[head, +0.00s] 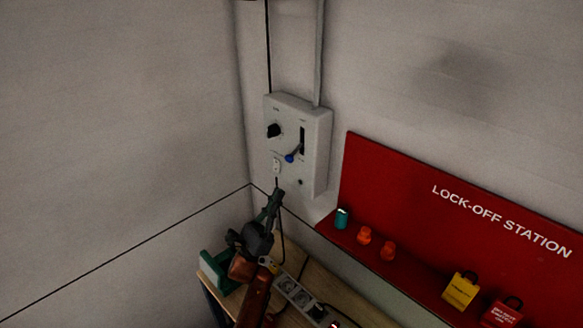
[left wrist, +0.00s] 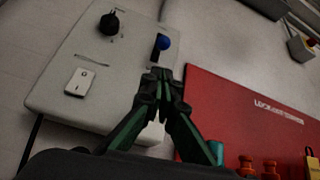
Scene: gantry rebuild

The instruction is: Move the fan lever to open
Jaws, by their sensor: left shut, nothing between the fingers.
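A pale grey control box (head: 316,158) is fixed to the wall near the corner. A lever with a blue knob (head: 290,158) sticks out from a dark upright slot on its front, the knob by the slot's lower end. A black rotary knob (head: 273,130) is left of the slot. My left gripper (head: 279,192) is shut and empty, pointing up just below the box in the head view. In the left wrist view, its closed fingertips (left wrist: 160,75) appear close to the blue knob (left wrist: 164,43), with a small visible gap. My right gripper is not in view.
A red lock-off station board (head: 400,185) is on the wall to the right, with several padlocks and tags on its ledge. Below is a wooden bench (head: 355,311) with a power strip (head: 299,295) and a green item (head: 215,270). The left wall is bare.

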